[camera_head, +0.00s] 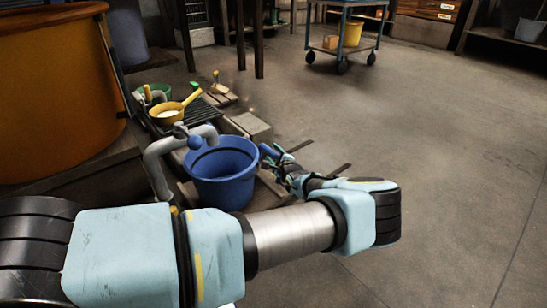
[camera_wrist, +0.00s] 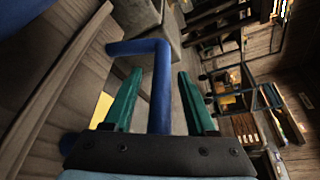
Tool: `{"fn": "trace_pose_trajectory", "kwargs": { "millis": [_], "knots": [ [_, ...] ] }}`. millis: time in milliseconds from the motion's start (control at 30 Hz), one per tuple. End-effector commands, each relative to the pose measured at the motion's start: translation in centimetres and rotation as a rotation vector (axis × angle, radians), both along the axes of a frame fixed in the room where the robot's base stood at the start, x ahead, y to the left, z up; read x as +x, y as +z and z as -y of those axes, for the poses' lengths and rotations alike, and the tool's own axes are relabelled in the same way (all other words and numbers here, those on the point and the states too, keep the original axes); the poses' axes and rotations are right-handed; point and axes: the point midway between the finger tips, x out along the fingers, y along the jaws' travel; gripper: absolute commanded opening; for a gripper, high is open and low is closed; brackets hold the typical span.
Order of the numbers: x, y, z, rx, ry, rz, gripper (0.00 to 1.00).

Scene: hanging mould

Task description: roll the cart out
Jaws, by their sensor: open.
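A wheeled cart (camera_head: 342,52) with a blue frame stands at the top of the head view. A low wooden base (camera_head: 268,194) lies under and around a blue bucket (camera_head: 222,172); I cannot tell whether it has wheels. My gripper (camera_head: 275,157) is just right of the bucket, beside a short blue bar (camera_head: 269,150). In the wrist view, a bent blue bar (camera_wrist: 158,80) passes between the two green fingers of my gripper (camera_wrist: 148,76). Gaps show on both sides of the bar, so the fingers are open around it, not clamped.
A grey pipe (camera_head: 165,146) bends over the bucket's left side. A yellow ladle (camera_head: 172,110) lies behind it. A large orange tank (camera_head: 60,90) fills the left. Concrete blocks (camera_head: 250,126) sit behind the bucket. The floor (camera_head: 450,130) to the right is wide and clear.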

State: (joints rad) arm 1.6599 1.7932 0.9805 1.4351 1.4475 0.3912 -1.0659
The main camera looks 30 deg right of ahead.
Motion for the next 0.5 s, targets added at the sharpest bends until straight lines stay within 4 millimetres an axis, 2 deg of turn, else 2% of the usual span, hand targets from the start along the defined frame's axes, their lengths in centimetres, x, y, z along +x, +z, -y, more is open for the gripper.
{"fn": "trace_pose_trajectory", "kwargs": {
  "millis": [200,500],
  "knots": [
    [-0.01,0.05,0.03,0.000,0.000,0.000,0.55],
    [-0.04,0.05,0.03,0.000,-0.001,-0.001,0.21]
  ]
}}
